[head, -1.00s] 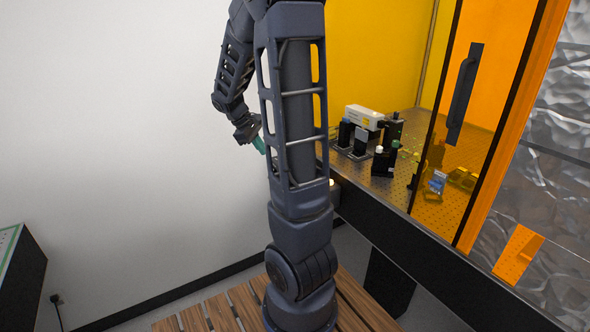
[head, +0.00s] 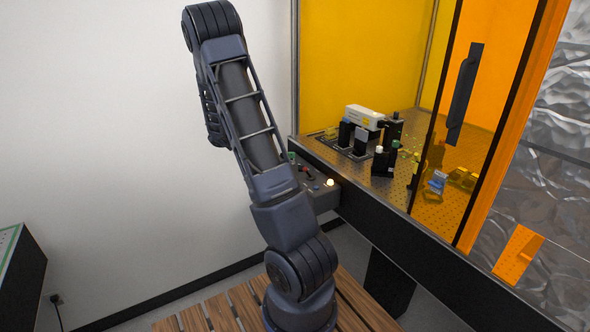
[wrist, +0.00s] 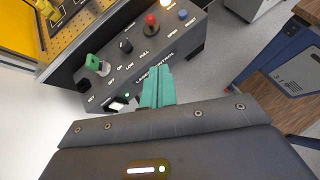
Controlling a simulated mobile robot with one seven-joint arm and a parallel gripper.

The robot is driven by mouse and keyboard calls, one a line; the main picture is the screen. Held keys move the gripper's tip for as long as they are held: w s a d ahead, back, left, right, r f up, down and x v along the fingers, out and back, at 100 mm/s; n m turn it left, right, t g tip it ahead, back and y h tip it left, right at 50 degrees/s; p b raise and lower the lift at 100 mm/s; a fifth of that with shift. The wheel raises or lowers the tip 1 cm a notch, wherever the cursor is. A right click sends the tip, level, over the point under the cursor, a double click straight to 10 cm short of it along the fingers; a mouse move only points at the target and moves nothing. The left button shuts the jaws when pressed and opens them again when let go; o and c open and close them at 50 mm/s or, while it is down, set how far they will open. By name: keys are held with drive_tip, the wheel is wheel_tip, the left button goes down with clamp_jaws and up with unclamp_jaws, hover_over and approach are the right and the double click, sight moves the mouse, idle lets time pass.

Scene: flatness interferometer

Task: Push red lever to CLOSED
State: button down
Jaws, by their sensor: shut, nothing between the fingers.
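The red lever (wrist: 150,20) stands on the dark control panel (wrist: 160,47), at the top middle of the wrist view. Its red knob also shows small on the panel in the head view (head: 305,169). An OPEN label (wrist: 172,32) is printed on the panel near it; I cannot read a CLOSED label or tell the lever's exact setting. My gripper (wrist: 157,76) has its teal fingers shut and empty. The fingers are in front of the panel's LASER CONTROL edge, below the lever in the picture and apart from it. In the head view my arm hides the gripper.
The optics table (head: 395,192) stands beside the panel, inside a yellow enclosure. A white wall is at the left.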

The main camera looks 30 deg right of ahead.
drive_tip(key=shift+w+d+f, duration=0.2)
drive_tip(key=shift+w+f, duration=0.15)
drive_tip(key=shift+f, duration=0.05)
approach(308, 173)
drive_tip(key=shift+d+f, duration=1.15)
drive_tip(key=shift+f, duration=0.2)
drive_tip(key=shift+s, duration=0.4)
